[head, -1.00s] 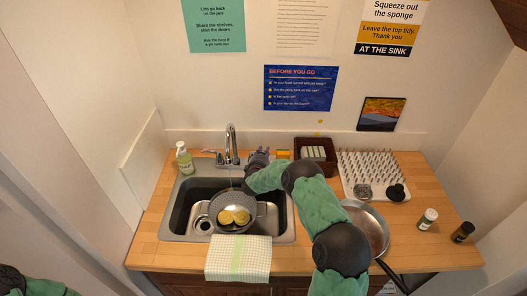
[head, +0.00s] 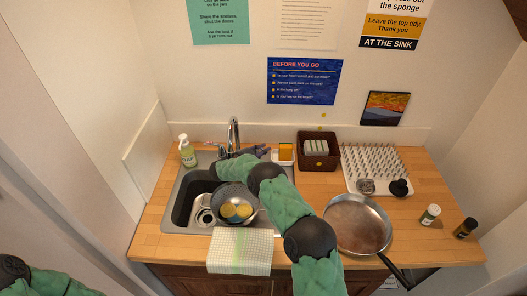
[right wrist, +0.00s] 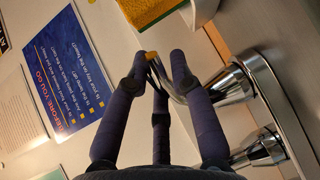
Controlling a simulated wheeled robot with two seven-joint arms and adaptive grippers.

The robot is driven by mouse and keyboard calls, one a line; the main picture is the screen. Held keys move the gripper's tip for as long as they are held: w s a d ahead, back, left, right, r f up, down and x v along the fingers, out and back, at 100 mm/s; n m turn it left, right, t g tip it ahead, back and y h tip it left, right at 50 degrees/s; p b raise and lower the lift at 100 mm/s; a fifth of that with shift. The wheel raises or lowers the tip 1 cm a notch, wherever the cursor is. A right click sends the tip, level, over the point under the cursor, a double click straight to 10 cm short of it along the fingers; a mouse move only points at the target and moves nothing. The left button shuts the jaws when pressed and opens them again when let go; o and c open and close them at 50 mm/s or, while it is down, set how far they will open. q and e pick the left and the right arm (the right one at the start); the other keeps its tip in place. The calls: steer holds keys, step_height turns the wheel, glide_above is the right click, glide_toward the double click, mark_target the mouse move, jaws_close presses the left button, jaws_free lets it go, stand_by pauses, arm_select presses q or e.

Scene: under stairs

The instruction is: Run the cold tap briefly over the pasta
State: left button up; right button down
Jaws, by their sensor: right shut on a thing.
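The grey colander (head: 226,190) sits in the left basin of the sink (head: 178,228). Rounded yellow pieces (head: 237,210), which I take for the pasta, lie in it. The chrome tap (head: 233,130) stands behind the basin; my right sleeve hides its lower part and outlet, so I cannot tell whether water runs. My right gripper (head: 258,153) is beside the tap, partly hidden by my sleeve. In the right wrist view its purple fingers (right wrist: 160,62) are closed around a chrome tap lever (right wrist: 178,92). My left gripper is out of view.
A yellow sponge (right wrist: 150,10) lies right of the tap. A brown caddy (head: 318,163), white drying rack (head: 372,160) and pan (head: 357,224) stand farther right. A soap bottle (head: 187,152) is at the left. A checked towel (head: 238,252) hangs over the front edge.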

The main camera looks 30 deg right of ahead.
steer(key=shift+f, duration=0.1)
stand_by(0.3)
steer(key=c, duration=1)
jaws_free()
steer(key=shift+c, duration=0.2)
steer(key=shift+a, duration=0.15)
steer(key=v, duration=1.1)
steer(key=shift+a, duration=0.35)
steer(key=shift+s, duration=0.1)
